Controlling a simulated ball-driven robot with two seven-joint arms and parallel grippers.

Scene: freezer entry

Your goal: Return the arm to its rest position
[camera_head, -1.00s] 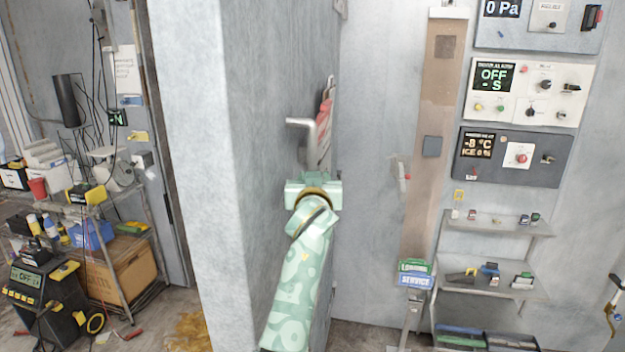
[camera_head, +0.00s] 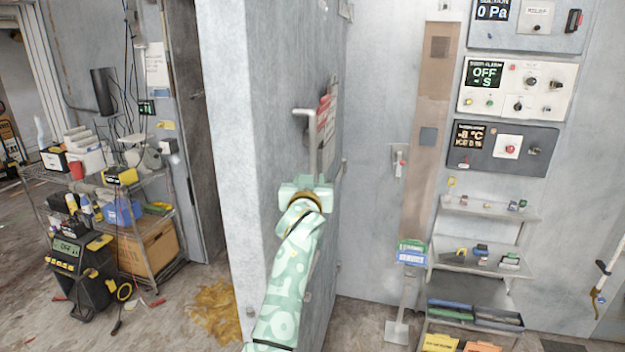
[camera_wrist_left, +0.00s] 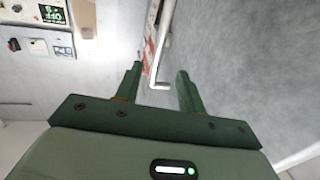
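My left arm rises from the bottom of the head view, with its pale green gripper (camera_head: 306,188) in front of the grey door slab. A metal door handle (camera_head: 312,130) stands just above and behind the gripper. In the left wrist view, the two fingers of the gripper (camera_wrist_left: 160,72) are spread apart. The lower end of the handle (camera_wrist_left: 161,84) shows between them, and neither finger visibly touches it. The fingertips are hidden in the head view. My right gripper is in neither view.
A wall with control panels (camera_head: 515,88) and small shelves (camera_head: 490,208) stands at the right. A wire cart (camera_head: 172,262) with tools and a cardboard box is at the left. A yellow-brown stain (camera_head: 215,308) lies on the floor beside the door slab.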

